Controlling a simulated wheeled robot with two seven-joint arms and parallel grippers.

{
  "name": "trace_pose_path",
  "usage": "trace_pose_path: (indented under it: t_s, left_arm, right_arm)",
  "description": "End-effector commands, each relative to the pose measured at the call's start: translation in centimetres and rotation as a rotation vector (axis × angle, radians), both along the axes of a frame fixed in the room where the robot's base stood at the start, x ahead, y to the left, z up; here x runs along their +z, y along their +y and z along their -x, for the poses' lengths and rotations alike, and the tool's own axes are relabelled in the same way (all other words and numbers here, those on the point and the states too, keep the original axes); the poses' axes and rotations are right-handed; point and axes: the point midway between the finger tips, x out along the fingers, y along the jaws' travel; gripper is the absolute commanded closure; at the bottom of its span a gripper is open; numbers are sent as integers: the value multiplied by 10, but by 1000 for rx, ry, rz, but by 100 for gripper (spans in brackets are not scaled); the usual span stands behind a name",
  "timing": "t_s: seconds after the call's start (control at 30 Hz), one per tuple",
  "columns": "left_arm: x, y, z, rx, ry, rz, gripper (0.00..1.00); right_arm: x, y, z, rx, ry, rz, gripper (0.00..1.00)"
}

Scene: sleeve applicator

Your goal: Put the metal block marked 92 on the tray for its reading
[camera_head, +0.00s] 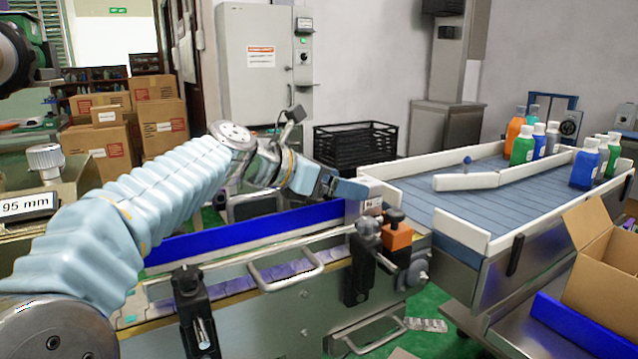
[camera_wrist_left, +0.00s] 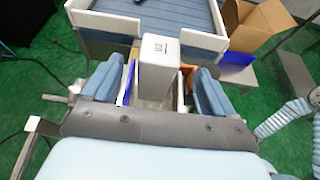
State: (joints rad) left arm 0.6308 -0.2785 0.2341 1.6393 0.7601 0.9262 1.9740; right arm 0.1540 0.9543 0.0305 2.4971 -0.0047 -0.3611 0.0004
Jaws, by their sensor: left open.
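A grey-white metal block stands upright between the fingers of my left gripper in the left wrist view (camera_wrist_left: 158,66). Dark marking shows on its top, too small to read surely. My left gripper (camera_wrist_left: 157,78) is open, with one blue finger on each side of the block and gaps visible. In the head view the gripper (camera_head: 345,190) is at the end of the blue guide rail, and part of the block (camera_head: 373,205) shows just beyond the finger with a small mark. I cannot make out a tray for the reading. My right gripper is not in view.
A device with a "95 mm" label (camera_head: 25,204) stands at the left edge. A blue rail (camera_head: 240,232) runs along the machine. A clamp with an orange block (camera_head: 397,236) sits close to the gripper. A conveyor (camera_head: 440,200) with several bottles and an open carton (camera_head: 605,255) are right.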

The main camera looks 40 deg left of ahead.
Motion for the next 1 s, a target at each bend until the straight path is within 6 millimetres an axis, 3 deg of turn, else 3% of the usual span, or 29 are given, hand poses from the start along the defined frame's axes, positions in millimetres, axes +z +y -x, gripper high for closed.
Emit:
trace_pose_path:
  t_s: [0.2,0.4,0.87,1.0]
  left_arm:
    - [-18,-15,-37,-1,2,1,13]
    - [-28,-25,-60,-1,2,0,13]
    - [-32,-29,-70,1,0,1,13]
    - [-31,-29,-70,1,0,1,31]
  right_arm:
    - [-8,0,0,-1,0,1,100]
    - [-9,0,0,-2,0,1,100]
    - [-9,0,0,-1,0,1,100]
    - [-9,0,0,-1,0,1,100]
